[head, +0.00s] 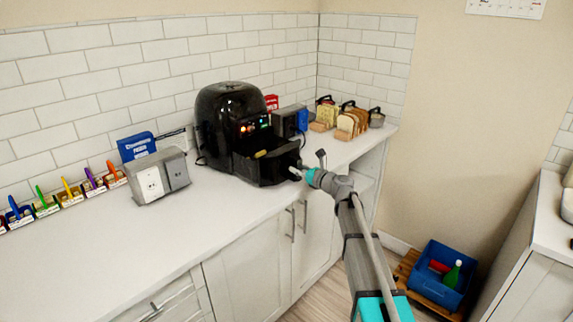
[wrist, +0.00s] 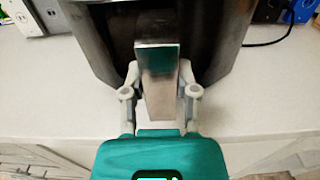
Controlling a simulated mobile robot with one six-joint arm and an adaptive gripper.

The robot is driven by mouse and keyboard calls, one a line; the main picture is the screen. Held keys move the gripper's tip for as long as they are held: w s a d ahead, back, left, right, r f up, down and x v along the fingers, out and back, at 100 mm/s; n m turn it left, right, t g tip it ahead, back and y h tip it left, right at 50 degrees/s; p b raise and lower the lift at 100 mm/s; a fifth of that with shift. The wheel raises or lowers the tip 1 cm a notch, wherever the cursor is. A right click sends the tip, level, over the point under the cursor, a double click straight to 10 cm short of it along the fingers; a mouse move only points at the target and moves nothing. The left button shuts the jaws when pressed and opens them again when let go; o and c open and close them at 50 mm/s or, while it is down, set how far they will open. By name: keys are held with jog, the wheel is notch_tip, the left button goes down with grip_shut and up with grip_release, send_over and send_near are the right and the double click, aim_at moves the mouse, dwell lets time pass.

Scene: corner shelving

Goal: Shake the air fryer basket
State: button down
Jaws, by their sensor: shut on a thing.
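The black air fryer (head: 228,115) stands on the white counter against the tiled wall, with lit icons on its front panel. Its basket (head: 264,166) is pulled partly out at the front, and a yellowish edge shows at its top. In the wrist view, the basket's front wall (wrist: 90,38) is dark and its metal handle (wrist: 158,75) points toward me. My gripper (head: 300,172) is at the handle. In the wrist view, the fingers of my gripper (wrist: 160,80) are shut on the handle from both sides. The inside of the basket is mostly hidden.
A grey outlet box (head: 158,177) stands left of the fryer, with a row of colourful small bins (head: 62,195) farther left. Bread racks (head: 350,122) and a small pot (head: 376,117) stand right. The counter (head: 120,240) in front is clear. A blue crate (head: 440,275) sits low at right.

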jog(key=shift+v, duration=1)
jog(key=shift+c, duration=1.8)
grip_release()
jog(key=v, duration=1.2)
